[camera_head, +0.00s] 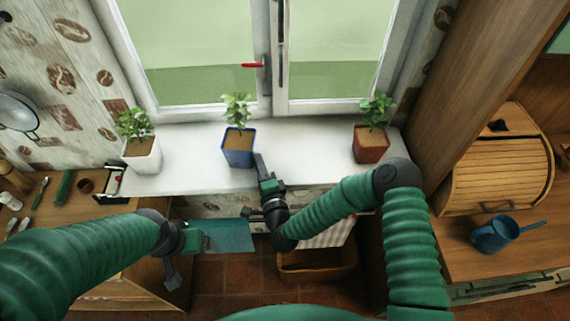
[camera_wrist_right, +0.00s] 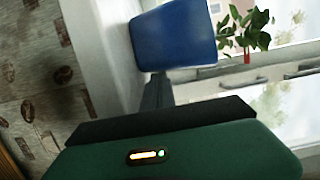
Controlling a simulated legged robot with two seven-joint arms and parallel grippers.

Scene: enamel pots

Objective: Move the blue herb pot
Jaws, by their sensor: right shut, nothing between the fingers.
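The blue herb pot (camera_head: 238,148) stands upright on the white windowsill, in the middle, with a green leafy plant (camera_head: 237,108) in brown soil. My right gripper (camera_head: 259,162) is shut and empty, with its tip close to the pot's lower right side. In the right wrist view the blue pot (camera_wrist_right: 172,36) appears just beyond the narrow shut fingers (camera_wrist_right: 158,88); I cannot tell whether they touch it. My left gripper (camera_head: 190,238) is low at the left, in front of the sill; its fingers are not clear.
A white pot (camera_head: 142,156) stands left on the windowsill (camera_head: 200,178) and a red-brown pot (camera_head: 370,146) stands right. The window is close behind. A flat teal piece (camera_head: 228,236) shows beside my left gripper. A wooden bread box (camera_head: 497,170) and blue saucepan (camera_head: 493,236) are on the right counter.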

